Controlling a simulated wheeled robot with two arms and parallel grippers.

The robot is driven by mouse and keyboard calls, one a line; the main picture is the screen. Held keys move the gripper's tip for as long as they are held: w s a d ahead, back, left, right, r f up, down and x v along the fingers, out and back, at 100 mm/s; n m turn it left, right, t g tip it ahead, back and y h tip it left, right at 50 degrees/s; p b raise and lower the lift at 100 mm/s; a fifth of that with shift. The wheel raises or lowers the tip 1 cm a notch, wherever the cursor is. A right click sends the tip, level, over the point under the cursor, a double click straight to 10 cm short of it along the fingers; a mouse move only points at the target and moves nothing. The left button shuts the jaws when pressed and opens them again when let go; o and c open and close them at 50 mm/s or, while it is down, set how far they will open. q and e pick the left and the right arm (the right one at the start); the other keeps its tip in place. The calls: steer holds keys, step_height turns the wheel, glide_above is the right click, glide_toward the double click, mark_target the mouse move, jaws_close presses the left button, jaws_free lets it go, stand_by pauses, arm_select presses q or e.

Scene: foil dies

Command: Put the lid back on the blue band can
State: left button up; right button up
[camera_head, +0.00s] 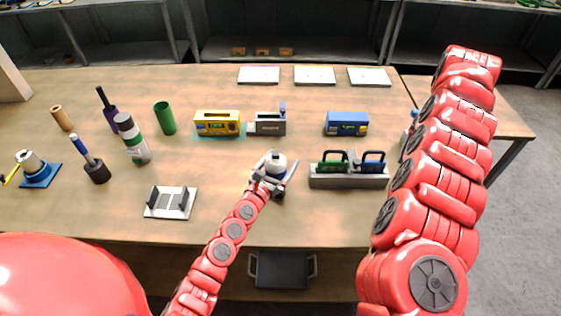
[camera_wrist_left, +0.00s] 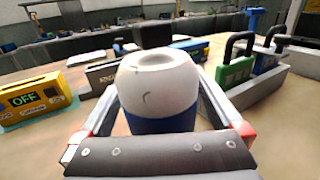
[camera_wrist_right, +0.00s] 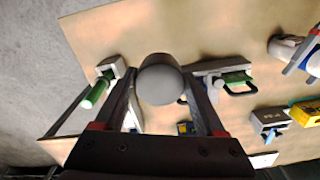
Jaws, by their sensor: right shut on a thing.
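The blue band can (camera_head: 276,162) stands upright on the table near the middle. In the left wrist view (camera_wrist_left: 158,85) it has a white rounded top with a round recess and a blue band below. My left gripper (camera_head: 272,180) is low at the can, its fingers open on either side of it; whether they touch it is hard to tell. My right gripper (camera_wrist_right: 160,100) is shut on a pale grey rounded lid (camera_wrist_right: 160,80), held above the table's right part. In the head view my right arm hides the right gripper and lid.
A padlock stand (camera_head: 348,182) is right of the can. A grey box (camera_head: 267,124), yellow box (camera_head: 217,122) and blue box (camera_head: 347,124) stand behind. A green-banded can (camera_head: 132,138) and green cup (camera_head: 165,118) are left. Bare table lies between the can and grey bracket (camera_head: 171,204).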

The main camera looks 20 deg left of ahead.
mark_target(270, 175)
arm_select(q)
steer(key=shift+r+p, duration=0.35)
arm_select(e)
steer(key=shift+r, duration=0.3)
arm_select(q)
steer(key=s, duration=0.3)
steer(key=s+a, duration=0.1)
steer(key=s, duration=0.3)
steer(key=s+a+b, duration=0.1)
steer(key=s, duration=0.3)
steer(key=shift+a+f, duration=0.1)
steer(key=shift+f, duration=0.2)
arm_select(e)
steer(key=shift+f, duration=0.45)
arm_select(q)
steer(key=shift+s+r, duration=0.1)
steer(key=shift+s, duration=0.3)
